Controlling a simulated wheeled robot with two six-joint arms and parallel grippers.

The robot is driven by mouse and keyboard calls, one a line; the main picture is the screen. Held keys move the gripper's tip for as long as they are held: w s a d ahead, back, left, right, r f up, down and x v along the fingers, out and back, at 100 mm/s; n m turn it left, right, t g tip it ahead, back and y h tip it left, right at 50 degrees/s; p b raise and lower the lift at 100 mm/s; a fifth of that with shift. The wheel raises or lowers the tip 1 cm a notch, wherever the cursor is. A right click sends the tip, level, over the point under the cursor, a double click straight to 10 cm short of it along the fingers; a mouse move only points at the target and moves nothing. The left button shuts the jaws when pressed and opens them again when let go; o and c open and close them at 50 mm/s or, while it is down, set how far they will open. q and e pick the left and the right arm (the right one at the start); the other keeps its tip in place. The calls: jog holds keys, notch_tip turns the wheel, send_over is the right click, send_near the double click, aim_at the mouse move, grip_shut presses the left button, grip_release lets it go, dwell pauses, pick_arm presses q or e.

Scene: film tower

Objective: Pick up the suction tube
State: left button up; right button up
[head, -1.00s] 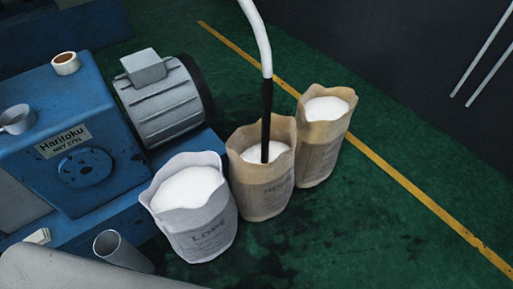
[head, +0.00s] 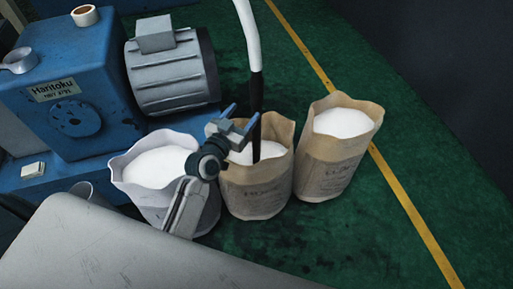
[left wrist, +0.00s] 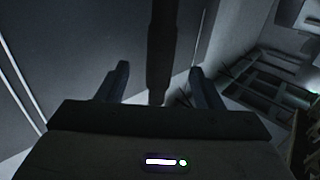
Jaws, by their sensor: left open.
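The suction tube is a white hose with a black lower pipe (head: 256,105). It stands nearly upright, its lower end in the white fill of the middle brown bag (head: 262,195). My left gripper (head: 241,117) is open beside the black pipe, just above that bag, its fingers pointing toward the pipe. In the left wrist view the dark pipe (left wrist: 161,45) runs down between the two spread fingers (left wrist: 158,75), which do not clasp it. How deep it sits between them I cannot tell. My right gripper is not in view.
A white bag (head: 150,170) stands left of the middle bag, partly behind my left arm. Another brown bag (head: 335,155) stands to the right. A blue machine (head: 60,100) with a grey motor (head: 172,75) is behind left. Green floor (head: 330,240) is free at right.

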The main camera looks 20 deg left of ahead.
aim_at(253, 101)
pick_arm(q)
jog(key=w, duration=0.2)
jog(key=w+d, duration=0.1)
jog(key=w, duration=0.1)
jog(key=shift+w, duration=0.1)
jog(key=w, duration=0.3)
jog(key=w+p, duration=0.1)
jog(key=w, duration=0.1)
jog(key=shift+d+f, duration=0.3)
jog(key=shift+s, duration=0.1)
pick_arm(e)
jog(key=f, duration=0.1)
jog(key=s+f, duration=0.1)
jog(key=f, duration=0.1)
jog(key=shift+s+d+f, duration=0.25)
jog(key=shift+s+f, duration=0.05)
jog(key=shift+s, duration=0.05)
pick_arm(q)
jog(key=shift+c, duration=0.4)
grip_shut()
jog(key=shift+r, duration=0.1)
